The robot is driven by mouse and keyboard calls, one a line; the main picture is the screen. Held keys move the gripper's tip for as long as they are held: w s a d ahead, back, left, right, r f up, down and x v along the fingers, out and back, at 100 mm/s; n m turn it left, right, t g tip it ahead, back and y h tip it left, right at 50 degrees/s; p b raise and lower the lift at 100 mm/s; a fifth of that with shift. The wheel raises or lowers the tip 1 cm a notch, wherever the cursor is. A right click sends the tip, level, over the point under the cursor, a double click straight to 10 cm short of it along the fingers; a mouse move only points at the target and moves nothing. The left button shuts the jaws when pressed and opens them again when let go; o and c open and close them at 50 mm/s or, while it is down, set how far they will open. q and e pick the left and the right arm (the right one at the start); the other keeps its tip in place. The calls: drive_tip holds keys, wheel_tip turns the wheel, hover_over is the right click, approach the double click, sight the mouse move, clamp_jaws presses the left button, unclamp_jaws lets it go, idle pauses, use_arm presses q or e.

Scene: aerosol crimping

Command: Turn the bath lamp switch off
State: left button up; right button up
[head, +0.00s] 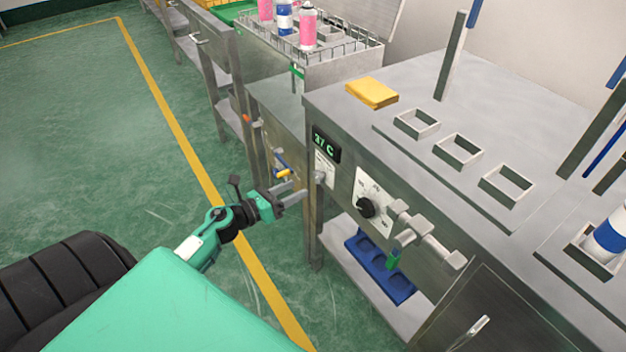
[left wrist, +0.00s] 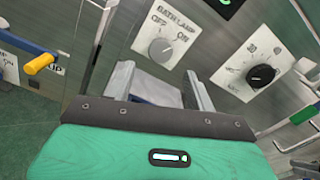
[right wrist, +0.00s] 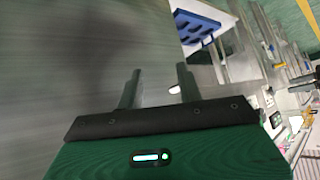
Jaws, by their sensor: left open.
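The bath lamp switch is a round grey knob (left wrist: 160,48) on a white plate marked OFF and ON. I cannot make out clearly which mark it points to. In the head view the switch (head: 320,177) is on the bench front, below the green display. My left gripper (head: 287,193) is just left of the switch. In the left wrist view its two fingers (left wrist: 158,76) are spread, with the knob beyond the gap, apparently untouched. My right gripper (right wrist: 158,82) shows only in its wrist view, with fingers apart and nothing between them.
A black dial (head: 366,207) is right of the switch, with grey handles (head: 425,235) jutting out beyond it. A yellow-handled valve (head: 284,173) is to the left. A blue tray (head: 365,262) lies on the shelf below. The green floor at left is open.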

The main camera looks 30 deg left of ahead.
sight(316, 179)
use_arm(q)
drive_tip(key=x, duration=0.6)
drive_tip(key=shift+w+d, duration=0.1)
drive_tip(key=shift+w, duration=0.25)
drive_tip(key=c, duration=1)
